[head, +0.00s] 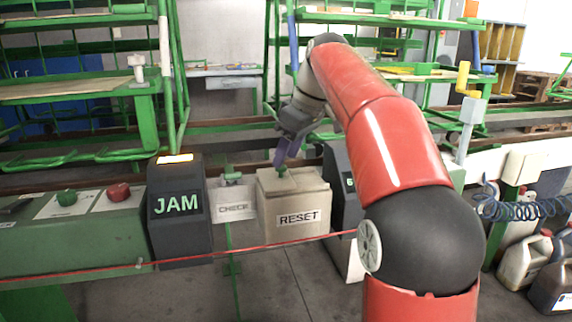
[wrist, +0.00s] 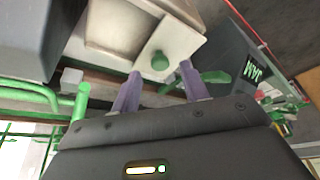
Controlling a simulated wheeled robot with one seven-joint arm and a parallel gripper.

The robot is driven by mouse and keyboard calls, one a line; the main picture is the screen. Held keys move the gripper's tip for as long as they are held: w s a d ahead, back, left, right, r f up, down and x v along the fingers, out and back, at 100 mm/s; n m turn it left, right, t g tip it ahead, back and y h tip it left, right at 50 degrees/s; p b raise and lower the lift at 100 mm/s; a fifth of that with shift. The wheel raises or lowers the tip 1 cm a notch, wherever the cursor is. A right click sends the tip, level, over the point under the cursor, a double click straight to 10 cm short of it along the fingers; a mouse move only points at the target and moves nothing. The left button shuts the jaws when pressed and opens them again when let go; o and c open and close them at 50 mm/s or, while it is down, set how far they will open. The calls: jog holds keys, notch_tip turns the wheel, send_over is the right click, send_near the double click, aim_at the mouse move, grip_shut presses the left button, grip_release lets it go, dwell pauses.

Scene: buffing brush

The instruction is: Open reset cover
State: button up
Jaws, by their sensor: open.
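The reset box (head: 297,232) is a beige box with a RESET label on its front, in the middle of the head view. Its cover (head: 306,183) is the pale top, with a small green knob (head: 282,171) near the back left; the cover appears closed. My gripper (head: 287,158) is over the back of the box, its purple fingers pointing down at the knob. In the wrist view the open fingers (wrist: 160,69) stand on either side of the green knob (wrist: 160,60), close to it. Whether they touch it I cannot tell. The box (wrist: 120,28) partly leaves that view.
The dark JAM box (head: 179,210) stands left, with a white CHECK plate (head: 233,205) between it and the reset box. Another dark box (head: 340,190) is close on the right. A red cord (head: 250,251) runs across the front. Green racks (head: 80,90) stand behind.

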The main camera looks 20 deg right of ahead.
aim_at(276, 173)
jog(key=shift+x, duration=1.15)
jog(key=shift+c, duration=0.2)
grip_shut()
